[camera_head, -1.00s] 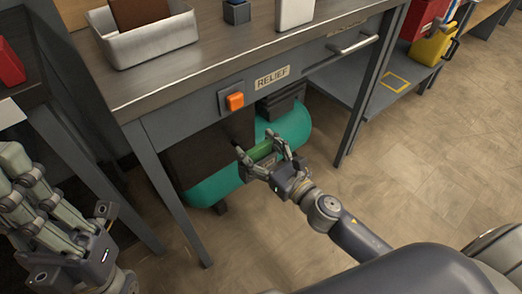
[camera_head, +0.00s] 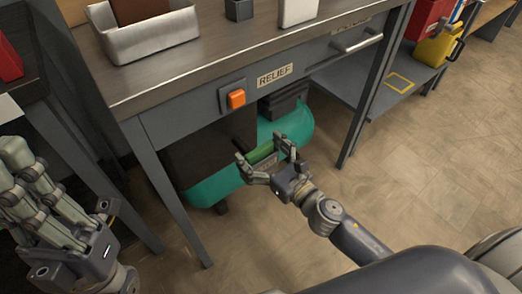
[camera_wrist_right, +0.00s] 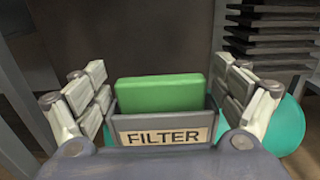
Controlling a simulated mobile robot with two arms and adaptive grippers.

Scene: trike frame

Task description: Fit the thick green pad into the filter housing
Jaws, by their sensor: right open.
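The green pad (camera_wrist_right: 160,93) stands in the grey filter housing (camera_wrist_right: 118,103), which bears a FILTER label. Its upper part shows above the front wall; its lower part is hidden. In the head view the pad (camera_head: 262,152) is a small green patch in front of the teal tank. My right gripper (camera_head: 264,159) is open, with a finger on either side of the housing and pad. In the wrist view its fingers (camera_wrist_right: 160,88) stand apart from the pad's sides. My left gripper (camera_head: 28,182) hangs at the lower left, away from the pad; its finger opening is unclear.
The teal tank (camera_head: 215,187) lies under the workbench (camera_head: 160,80). The bench's legs flank this space. An orange button (camera_head: 236,98) is on the bench front beside the RELIEF label (camera_head: 275,75). A metal tray (camera_head: 155,45) stands on top. Floor at right is clear.

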